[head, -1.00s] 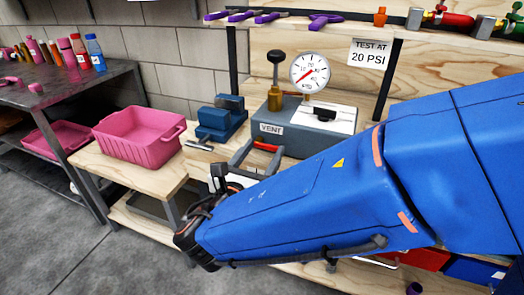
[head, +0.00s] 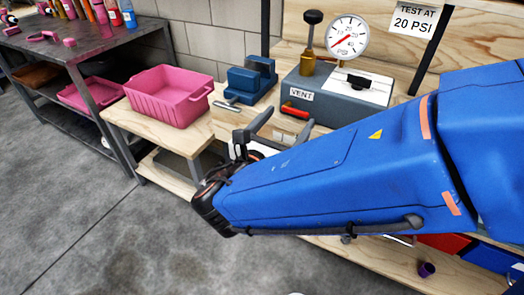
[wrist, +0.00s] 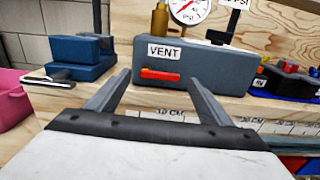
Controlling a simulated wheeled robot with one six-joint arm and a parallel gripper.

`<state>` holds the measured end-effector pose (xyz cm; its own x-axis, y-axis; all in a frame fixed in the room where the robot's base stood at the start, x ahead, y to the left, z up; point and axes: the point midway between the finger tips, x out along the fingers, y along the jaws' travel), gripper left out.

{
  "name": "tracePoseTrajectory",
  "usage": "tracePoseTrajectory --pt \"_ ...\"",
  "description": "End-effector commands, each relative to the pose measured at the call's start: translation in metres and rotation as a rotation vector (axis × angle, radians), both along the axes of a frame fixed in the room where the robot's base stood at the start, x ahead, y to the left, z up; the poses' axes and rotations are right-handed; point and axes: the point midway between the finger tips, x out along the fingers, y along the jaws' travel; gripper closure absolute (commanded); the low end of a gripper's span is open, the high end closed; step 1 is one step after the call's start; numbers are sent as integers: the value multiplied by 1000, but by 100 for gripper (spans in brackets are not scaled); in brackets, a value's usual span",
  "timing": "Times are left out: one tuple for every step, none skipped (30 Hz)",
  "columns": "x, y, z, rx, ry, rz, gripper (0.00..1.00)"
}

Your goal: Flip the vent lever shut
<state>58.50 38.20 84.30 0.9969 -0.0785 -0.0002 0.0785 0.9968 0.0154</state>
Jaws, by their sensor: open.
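The vent lever is a red handle (head: 295,111) on the front of a grey test box (head: 329,104), below the VENT label. In the wrist view the red lever (wrist: 160,75) lies nearly level, between my fingers in the picture. My gripper (head: 282,128) is open and empty, its two grey fingers pointing at the box front. It also shows in the wrist view (wrist: 153,90), with the fingers wide on either side of the lever. I see no contact; the exact gap to the lever is hard to tell.
A blue vise (head: 250,81) stands left of the box. A pink bin (head: 167,96) sits further left on the bench. A pressure gauge (head: 347,38) and a brass valve with a black knob (head: 312,38) rise from the box. The bench edge runs below my gripper.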

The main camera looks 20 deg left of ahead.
Motion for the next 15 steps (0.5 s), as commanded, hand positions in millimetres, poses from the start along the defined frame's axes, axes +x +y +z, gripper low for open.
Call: tracePoseTrajectory --pt "-8 1 0 0 0 4 27" --pt "-13 2 0 0 -1 4 27" --pt "-19 2 0 0 0 3 27" --pt "-24 3 0 0 0 4 27" --pt "-29 3 0 0 0 5 27" --pt "-34 4 0 0 0 4 27" --pt "-39 4 0 0 0 3 27" --pt "-44 4 0 0 0 4 27" --pt "-50 5 0 0 0 4 27" --pt "-54 5 0 0 0 4 27" --pt "-59 6 0 0 0 4 27" --pt "-65 6 0 0 0 3 27" --pt "-69 6 0 0 0 4 27" --pt "-74 7 0 0 0 5 27" --pt "-80 7 0 0 0 3 27"
